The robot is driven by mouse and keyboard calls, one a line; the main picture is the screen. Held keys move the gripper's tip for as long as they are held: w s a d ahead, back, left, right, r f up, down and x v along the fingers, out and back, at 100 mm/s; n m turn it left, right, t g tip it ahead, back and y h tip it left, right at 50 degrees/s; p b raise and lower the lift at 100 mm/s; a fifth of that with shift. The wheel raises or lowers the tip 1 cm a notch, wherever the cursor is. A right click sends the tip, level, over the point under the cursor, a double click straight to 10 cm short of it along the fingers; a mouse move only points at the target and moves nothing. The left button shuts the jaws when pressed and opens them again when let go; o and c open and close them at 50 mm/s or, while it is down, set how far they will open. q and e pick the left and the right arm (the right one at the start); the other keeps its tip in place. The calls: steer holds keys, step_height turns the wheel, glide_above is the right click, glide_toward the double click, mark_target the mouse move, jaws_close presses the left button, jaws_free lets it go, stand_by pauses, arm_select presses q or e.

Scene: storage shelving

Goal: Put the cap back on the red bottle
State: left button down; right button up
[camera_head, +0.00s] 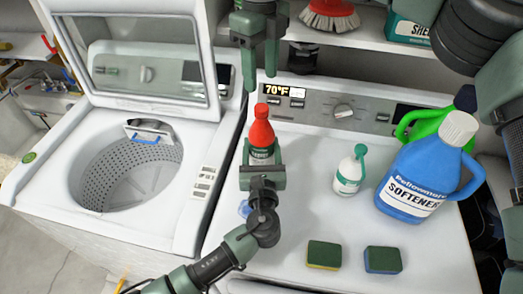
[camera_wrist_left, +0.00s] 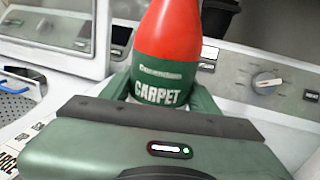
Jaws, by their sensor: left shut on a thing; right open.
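The red bottle (camera_head: 261,134) stands upright on the white machine top, with a dark label. In the left wrist view the red bottle (camera_wrist_left: 172,35) has a green label reading CARPET, and its top is cut off. My left gripper (camera_head: 262,160) is shut around the bottle's lower part. A narrower red piece (camera_head: 262,111) tops the bottle; I cannot tell whether it is the cap or the bare neck. My right gripper (camera_head: 260,80) points down just above and behind the bottle top, fingers apart, with nothing visible between them. No separate loose cap is distinguishable.
A small white bottle with a green top (camera_head: 350,170), a blue softener jug (camera_head: 415,180) and a green jug (camera_head: 425,122) stand to the right. Two sponges (camera_head: 324,255) (camera_head: 383,260) lie in front. An open washer (camera_head: 130,165) is at left. A control panel (camera_head: 345,110) runs behind.

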mark_target(261, 107)
steer(key=n, duration=0.6)
steer(key=shift+a+n, duration=0.1)
steer(key=shift+n, duration=0.3)
steer(key=n, duration=1.4)
steer(key=shift+n, duration=0.4)
steer(key=n, duration=0.6)
steer(key=shift+n, duration=0.3)
steer(key=shift+f, duration=4)
